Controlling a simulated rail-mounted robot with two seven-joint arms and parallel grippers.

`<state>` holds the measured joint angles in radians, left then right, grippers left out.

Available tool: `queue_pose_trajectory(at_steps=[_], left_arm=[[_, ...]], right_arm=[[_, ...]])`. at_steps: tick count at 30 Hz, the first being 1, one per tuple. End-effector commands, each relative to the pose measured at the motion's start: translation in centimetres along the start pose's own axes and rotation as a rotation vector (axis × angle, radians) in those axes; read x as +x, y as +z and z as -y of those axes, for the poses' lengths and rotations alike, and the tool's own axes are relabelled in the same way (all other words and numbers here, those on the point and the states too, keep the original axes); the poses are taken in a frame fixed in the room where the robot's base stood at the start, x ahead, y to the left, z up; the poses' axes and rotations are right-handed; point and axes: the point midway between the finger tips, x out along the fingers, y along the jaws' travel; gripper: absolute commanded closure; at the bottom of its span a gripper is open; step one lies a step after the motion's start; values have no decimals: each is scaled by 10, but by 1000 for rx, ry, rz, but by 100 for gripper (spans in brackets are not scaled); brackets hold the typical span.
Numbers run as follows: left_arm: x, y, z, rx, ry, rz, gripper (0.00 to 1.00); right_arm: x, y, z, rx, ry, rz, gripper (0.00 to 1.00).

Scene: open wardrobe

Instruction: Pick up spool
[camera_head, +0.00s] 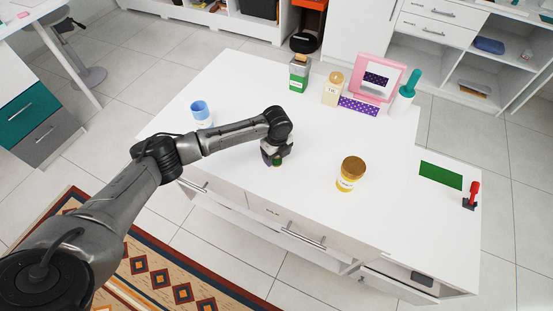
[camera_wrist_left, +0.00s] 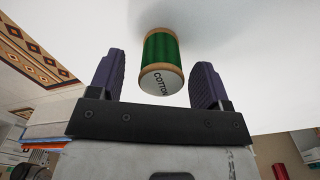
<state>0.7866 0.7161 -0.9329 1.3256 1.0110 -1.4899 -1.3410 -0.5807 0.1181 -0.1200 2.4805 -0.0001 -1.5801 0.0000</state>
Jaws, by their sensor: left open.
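The spool (camera_wrist_left: 161,50) is wound with green thread, with tan rims and a pale end marked "COTTON". In the left wrist view it lies between and slightly beyond the two fingers of my left gripper (camera_wrist_left: 159,85), with gaps on both sides. The gripper is open. In the head view my left gripper (camera_head: 276,158) points down at the white tabletop, left of the yellow jar. Only a small green part of the spool (camera_head: 277,162) shows below it; the rest is hidden. My right gripper is not in view.
A blue and white cup (camera_head: 202,113) stands to the left. A green tin (camera_head: 299,74), a cream jar (camera_head: 333,89), a pink frame (camera_head: 376,77) and a teal-topped bottle (camera_head: 404,92) line the back. The table's middle is clear.

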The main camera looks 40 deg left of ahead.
Motion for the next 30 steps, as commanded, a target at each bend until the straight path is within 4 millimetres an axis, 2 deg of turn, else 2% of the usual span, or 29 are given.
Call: queue_pose_trajectory(at_steps=[7, 24, 30], left_arm=[[3, 0, 0, 1, 0, 0, 29], [2, 0, 0, 0, -1, 0, 82], [2, 0, 0, 0, -1, 0, 82]], right_arm=[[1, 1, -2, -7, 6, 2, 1], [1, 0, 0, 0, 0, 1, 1], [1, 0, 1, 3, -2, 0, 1]])
